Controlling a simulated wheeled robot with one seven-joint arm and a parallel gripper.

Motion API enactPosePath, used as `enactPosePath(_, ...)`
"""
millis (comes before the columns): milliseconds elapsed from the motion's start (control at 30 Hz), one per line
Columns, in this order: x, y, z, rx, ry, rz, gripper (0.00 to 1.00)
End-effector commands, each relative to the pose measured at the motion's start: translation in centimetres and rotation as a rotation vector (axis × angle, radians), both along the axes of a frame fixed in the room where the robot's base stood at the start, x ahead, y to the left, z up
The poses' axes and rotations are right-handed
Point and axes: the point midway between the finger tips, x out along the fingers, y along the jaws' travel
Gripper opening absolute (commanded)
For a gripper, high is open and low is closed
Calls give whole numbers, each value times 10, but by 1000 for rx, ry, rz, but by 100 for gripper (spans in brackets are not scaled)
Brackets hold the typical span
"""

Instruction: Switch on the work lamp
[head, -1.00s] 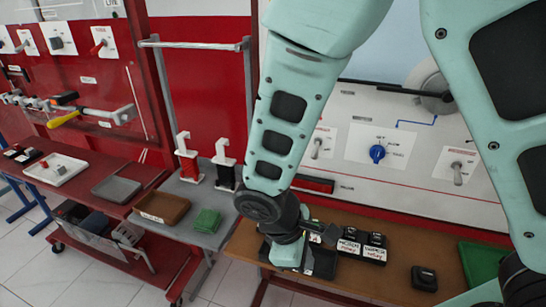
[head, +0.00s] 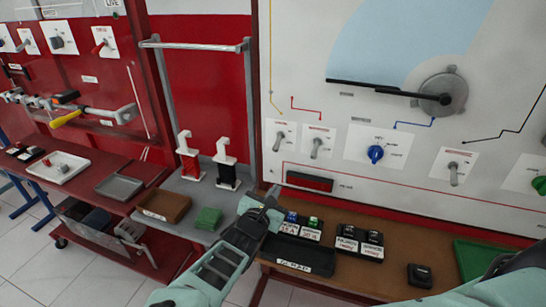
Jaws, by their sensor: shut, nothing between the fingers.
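My gripper (head: 272,196) is shut and empty, at the left end of the brown bench, low in front of the white trainer panel. It touches no switch that I can see. The panel carries a left toggle switch (head: 279,138), a second toggle (head: 316,149), a blue rotary knob (head: 375,154) and a third toggle (head: 454,174). A dark red bar (head: 310,181) sits below the first two toggles. The labels are too small to read, so I cannot tell which control belongs to the work lamp. I cannot identify the lamp itself.
The brown bench (head: 385,278) holds a black scrap tray (head: 306,256), fuses, relay blocks (head: 360,240), a small black box (head: 420,276) and a green tray (head: 482,262). A wiper arm (head: 375,88) projects across the panel.

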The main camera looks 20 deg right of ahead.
Motion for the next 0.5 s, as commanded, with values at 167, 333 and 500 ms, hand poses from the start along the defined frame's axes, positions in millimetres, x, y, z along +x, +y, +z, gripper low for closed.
enactPosePath(167,11,25,12,-99,-32,102,0)
enactPosePath(333,13,31,14,-118,-38,122,0)
enactPosePath(500,13,30,14,-117,-37,120,0)
